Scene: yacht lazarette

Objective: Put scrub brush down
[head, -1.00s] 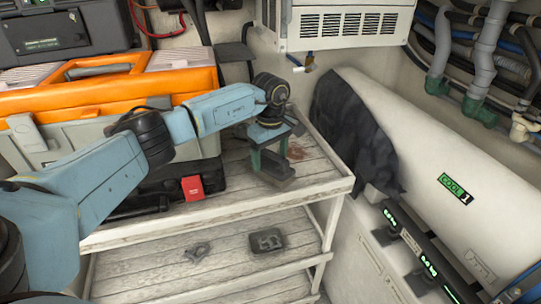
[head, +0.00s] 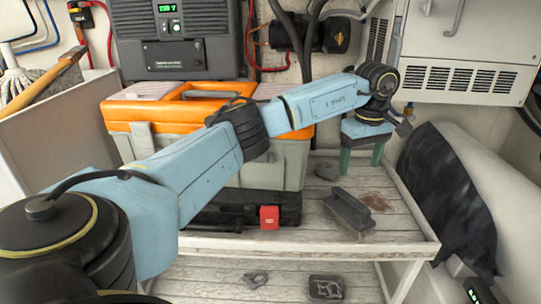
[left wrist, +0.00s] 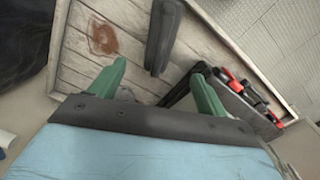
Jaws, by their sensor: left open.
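The dark grey scrub brush (head: 349,209) lies on the top shelf of the weathered white wooden rack (head: 330,244), near its right end. It also shows in the left wrist view (left wrist: 163,35), beyond the fingertips. My left gripper (head: 361,160) is above and behind the brush in the head view. Its green fingers are spread apart with nothing between them, as the left wrist view shows (left wrist: 155,85). The brush is clear of the fingers. My right gripper is in neither view.
An orange and grey toolbox (head: 215,125) stands on the shelf, with a black case (head: 235,212) with a red latch before it. A small dark item (head: 327,170) lies behind the brush. Small parts (head: 326,288) lie on the lower shelf. A white cylinder with dark cloth (head: 447,190) is at right.

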